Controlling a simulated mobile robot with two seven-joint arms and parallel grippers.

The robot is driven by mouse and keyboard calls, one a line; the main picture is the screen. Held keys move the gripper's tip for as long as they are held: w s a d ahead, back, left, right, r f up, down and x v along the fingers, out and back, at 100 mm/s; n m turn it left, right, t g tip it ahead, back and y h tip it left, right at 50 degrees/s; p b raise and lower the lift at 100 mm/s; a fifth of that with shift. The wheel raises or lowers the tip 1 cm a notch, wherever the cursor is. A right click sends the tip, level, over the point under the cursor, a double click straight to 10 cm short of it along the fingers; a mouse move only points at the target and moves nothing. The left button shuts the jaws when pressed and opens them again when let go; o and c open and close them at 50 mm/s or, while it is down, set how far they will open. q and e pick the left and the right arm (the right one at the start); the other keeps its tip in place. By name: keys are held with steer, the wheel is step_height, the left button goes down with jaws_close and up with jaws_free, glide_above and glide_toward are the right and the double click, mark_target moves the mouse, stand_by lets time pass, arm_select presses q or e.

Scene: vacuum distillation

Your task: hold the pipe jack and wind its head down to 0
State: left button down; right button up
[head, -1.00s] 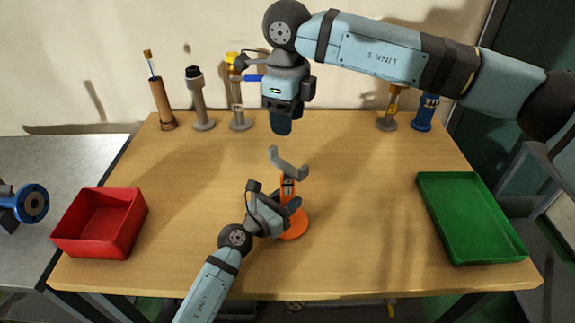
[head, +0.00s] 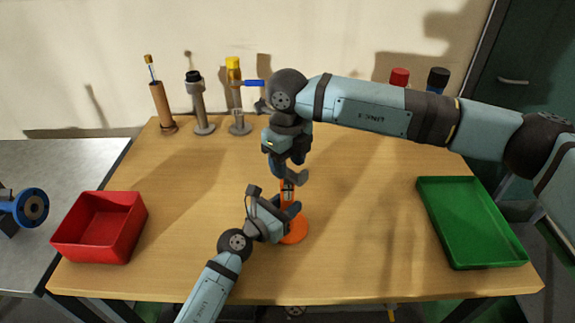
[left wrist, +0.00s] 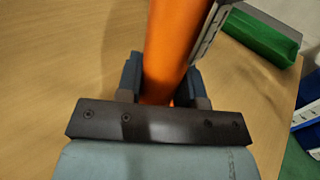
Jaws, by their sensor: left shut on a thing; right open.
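The orange pipe jack (head: 294,228) stands upright on the table in the middle, with a round base and a grey head (head: 293,176). My left gripper (head: 291,211) is shut on its orange body from the lower left. In the left wrist view the orange post (left wrist: 172,45) sits between the two fingers, with a pale scale strip (left wrist: 208,35) along its right side. My right gripper (head: 287,166) is open and points down at the jack's head from above. It hides part of the head, and I cannot tell whether the fingers touch it.
A red bin (head: 100,228) stands at the left and a green tray (head: 472,222) at the right; the tray looks empty. Several stands line the back, including a brown one (head: 161,105) and a yellow-topped one (head: 234,95). Bare table lies around the jack.

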steer(key=shift+f, duration=0.65)
jaws_close()
steer(key=shift+m, duration=0.4)
